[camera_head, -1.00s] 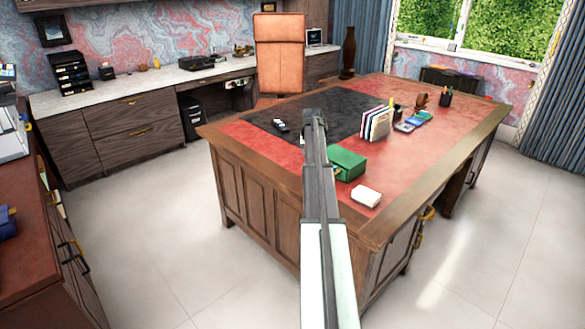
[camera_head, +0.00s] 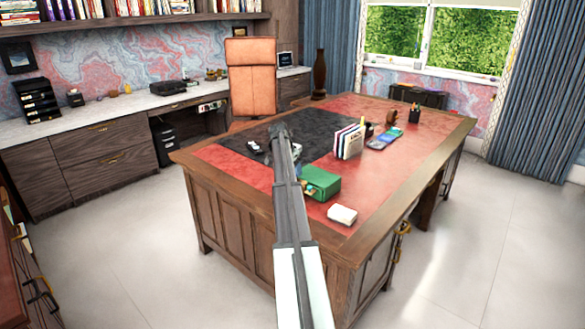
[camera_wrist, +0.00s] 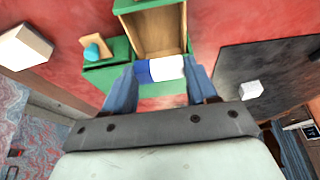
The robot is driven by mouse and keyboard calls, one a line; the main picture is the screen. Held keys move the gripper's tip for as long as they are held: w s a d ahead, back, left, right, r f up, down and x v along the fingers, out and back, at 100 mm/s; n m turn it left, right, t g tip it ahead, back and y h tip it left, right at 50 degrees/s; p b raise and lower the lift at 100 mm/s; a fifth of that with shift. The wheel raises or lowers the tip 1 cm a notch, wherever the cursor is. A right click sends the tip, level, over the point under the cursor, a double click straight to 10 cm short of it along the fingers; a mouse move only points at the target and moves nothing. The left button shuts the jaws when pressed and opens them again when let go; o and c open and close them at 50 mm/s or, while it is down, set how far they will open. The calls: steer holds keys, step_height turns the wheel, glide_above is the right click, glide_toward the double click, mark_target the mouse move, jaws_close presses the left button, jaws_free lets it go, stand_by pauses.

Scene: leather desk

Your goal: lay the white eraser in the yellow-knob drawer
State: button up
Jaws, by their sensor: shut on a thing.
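My gripper (camera_wrist: 165,82) is shut on the white eraser (camera_wrist: 168,68), which has a blue band at one end. In the wrist view it is held in front of the green box (camera_wrist: 118,55). A wood-lined open compartment (camera_wrist: 158,32) of the box shows just beyond the eraser. I cannot tell whether the eraser touches the box. A small teal-and-orange piece (camera_wrist: 95,48) shows beside the compartment; no yellow knob can be made out surely. In the head view my arm reaches over the desk beside the green box (camera_head: 321,182), and the eraser cannot be made out.
A white block (camera_head: 342,214) lies on the red leather near the box. White pieces (camera_head: 255,147) lie on the black mat (camera_head: 235,142). Upright folders (camera_head: 348,143) stand behind the box.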

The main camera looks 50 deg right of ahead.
steer(key=shift+f, duration=2.4)
steer(key=o, duration=1)
steer(key=shift+r, duration=0.1)
steer(key=v, duration=1.3)
steer(key=shift+a+r, duration=0.1)
steer(key=shift+r, duration=0.2)
